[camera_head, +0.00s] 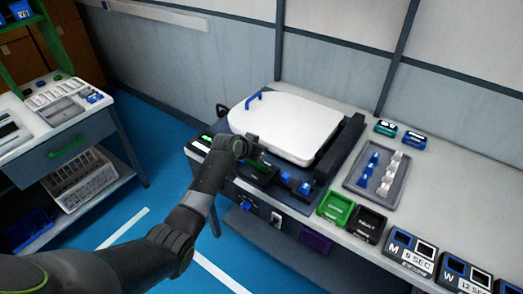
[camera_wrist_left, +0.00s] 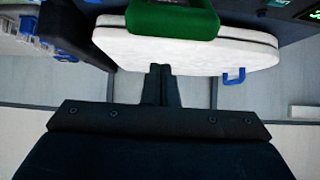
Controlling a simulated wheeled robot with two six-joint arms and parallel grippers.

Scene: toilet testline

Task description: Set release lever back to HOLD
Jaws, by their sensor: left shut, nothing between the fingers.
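My left gripper (camera_head: 265,168) is at the front edge of the white toilet seat (camera_head: 290,125), over the dark test fixture. Its fingers (camera_wrist_left: 160,85) are shut and empty in the left wrist view. A green block (camera_wrist_left: 172,18) with a dark top lies just beyond the fingertips in that view, in front of the white seat (camera_wrist_left: 120,48). It may be the release lever's grip, but I cannot tell. My wrist hides much of this spot in the head view, so the lever's position and any contact are unclear. My right gripper is not in view.
Blue parts (camera_head: 305,187) stand on the fixture right of the gripper. A green bin (camera_head: 335,208), a black bin (camera_head: 368,222) and a grey tray (camera_head: 348,181) of blue and white parts sit further right. A side table (camera_head: 60,150) stands at left, with blue floor between.

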